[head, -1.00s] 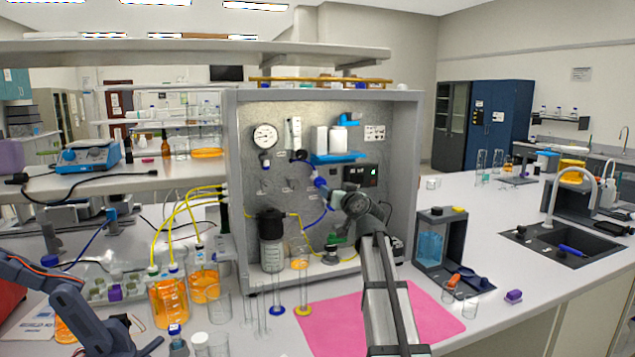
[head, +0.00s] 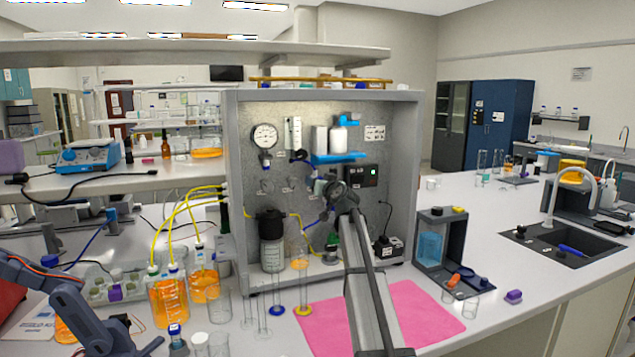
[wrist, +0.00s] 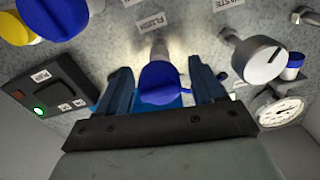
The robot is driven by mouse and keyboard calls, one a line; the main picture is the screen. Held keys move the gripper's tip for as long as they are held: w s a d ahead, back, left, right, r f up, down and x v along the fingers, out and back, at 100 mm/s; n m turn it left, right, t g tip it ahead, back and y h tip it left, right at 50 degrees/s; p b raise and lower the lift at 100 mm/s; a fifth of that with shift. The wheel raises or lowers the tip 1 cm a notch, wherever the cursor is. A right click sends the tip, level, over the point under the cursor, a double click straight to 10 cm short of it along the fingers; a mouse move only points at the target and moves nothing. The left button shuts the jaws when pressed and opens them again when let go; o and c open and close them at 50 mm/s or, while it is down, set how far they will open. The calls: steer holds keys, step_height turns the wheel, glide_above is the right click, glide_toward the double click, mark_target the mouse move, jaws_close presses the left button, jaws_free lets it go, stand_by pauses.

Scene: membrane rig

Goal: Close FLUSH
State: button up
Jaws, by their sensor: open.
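In the wrist view a blue valve handle (wrist: 160,84) sits on a metal stem on the grey panel. A small label (wrist: 150,20) beside its stem seems to read FLUSH, though it is upside down and blurred. My gripper (wrist: 160,68) is open, with one dark blue finger on each side of the blue handle. I cannot tell whether either finger touches it. In the head view my wrist (head: 338,190) is in front of the panel's middle and hides most of the handle and fingers.
A round-handled valve (wrist: 262,60) and a pressure gauge (wrist: 283,110) are on the right in the wrist view. A black controller (wrist: 50,92) with a lit green button is on the left. Another blue knob (wrist: 55,15) is at upper left. Glass cylinders (head: 300,285) stand before the panel.

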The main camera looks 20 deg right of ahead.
steer(key=shift+w, duration=1.1)
steer(key=shift+c, duration=0.2)
steer(key=c, duration=1)
steer(key=shift+m, duration=0.8)
steer(key=o, duration=1)
steer(key=shift+o, duration=0.2)
